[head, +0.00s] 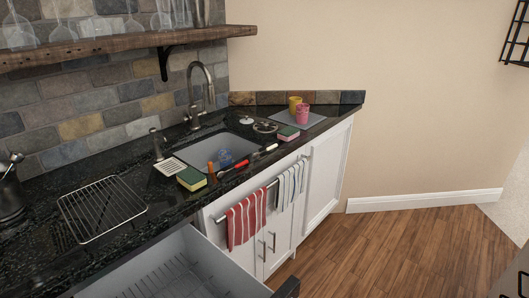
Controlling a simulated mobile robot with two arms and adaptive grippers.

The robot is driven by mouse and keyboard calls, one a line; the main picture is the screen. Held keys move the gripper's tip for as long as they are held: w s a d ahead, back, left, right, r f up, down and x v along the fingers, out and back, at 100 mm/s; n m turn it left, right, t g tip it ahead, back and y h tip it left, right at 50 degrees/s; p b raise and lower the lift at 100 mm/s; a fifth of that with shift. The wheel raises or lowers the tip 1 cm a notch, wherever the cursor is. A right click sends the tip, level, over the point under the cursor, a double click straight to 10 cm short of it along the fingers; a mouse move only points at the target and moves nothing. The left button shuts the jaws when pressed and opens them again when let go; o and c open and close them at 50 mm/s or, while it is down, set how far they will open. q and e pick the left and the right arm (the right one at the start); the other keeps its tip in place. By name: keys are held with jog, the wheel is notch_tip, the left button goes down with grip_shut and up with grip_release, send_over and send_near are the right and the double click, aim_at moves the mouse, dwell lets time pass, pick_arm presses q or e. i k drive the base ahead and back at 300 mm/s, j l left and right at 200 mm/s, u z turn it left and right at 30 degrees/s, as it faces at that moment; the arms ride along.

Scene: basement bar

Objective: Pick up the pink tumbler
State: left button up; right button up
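The pink tumbler (302,114) stands upright on a grey mat (314,121) at the far right end of the dark counter. A yellow tumbler (294,103) stands close beside it, slightly behind and to the left. I cannot tell whether the two touch. Neither of my grippers can be made out in the head view, so their states are not shown.
The sink (203,152) and tall faucet (203,85) are left of the mat. A pink-and-green sponge (288,134) lies just in front of the tumblers. A wire rack (102,208) lies on the near counter. An open drawer-like compartment (190,265) juts out below. Wooden floor (390,245) is clear at right.

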aim_at(302, 108)
jog(key=u, duration=0.25)
jog(key=i+l+u, duration=0.2)
jog(key=l+u, duration=0.2)
jog(key=i+l+u, duration=0.15)
jog(key=l+u, duration=0.3)
jog(key=j, duration=0.1)
